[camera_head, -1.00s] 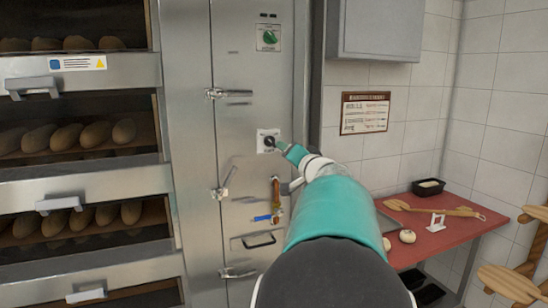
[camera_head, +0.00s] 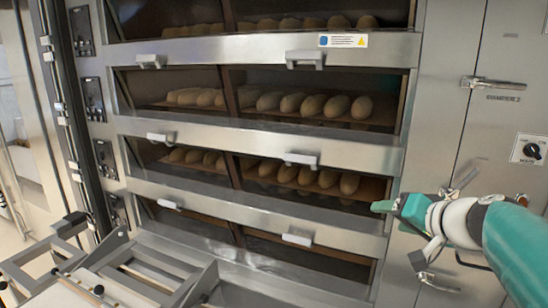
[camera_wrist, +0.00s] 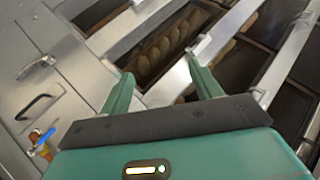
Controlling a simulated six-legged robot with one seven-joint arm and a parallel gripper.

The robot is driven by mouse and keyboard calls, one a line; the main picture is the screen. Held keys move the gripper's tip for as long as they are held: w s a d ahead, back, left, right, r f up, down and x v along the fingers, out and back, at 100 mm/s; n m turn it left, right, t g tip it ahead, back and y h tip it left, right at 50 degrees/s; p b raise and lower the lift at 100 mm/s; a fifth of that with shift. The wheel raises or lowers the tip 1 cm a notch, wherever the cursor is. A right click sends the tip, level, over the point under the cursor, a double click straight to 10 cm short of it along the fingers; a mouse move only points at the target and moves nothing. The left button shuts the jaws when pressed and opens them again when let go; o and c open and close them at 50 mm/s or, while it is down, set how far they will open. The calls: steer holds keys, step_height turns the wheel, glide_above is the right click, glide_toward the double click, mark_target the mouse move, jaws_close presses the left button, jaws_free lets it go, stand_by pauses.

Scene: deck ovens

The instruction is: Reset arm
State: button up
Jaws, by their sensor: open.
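My gripper (camera_head: 384,207) is at the right of the head view, at the end of my teal and white arm, in front of the oven's right edge. In the wrist view its two teal fingers (camera_wrist: 160,88) stand apart with nothing between them. Beyond the fingers are the deck oven's (camera_head: 262,128) steel front and a deck with loaves. I cannot tell from the head view exactly how far the fingers are from the oven front.
Bread loaves (camera_head: 310,105) lie in several decks. A steel cabinet with a latch (camera_head: 494,83) and a black knob (camera_head: 531,150) stands at right. A metal loader frame (camera_head: 130,272) stands low at left. A blue-handled valve (camera_wrist: 44,135) shows in the wrist view.

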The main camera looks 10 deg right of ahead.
steer(key=s+a+f+n+g+h, duration=0.2)
steer(key=s+a+f+n+g, duration=0.4)
steer(key=s+a+f, duration=0.7)
steer(key=s+a, duration=0.2)
steer(key=s, duration=0.1)
steer(key=shift+a+f+g+h, duration=0.15)
steer(key=shift+a+g+h, duration=0.15)
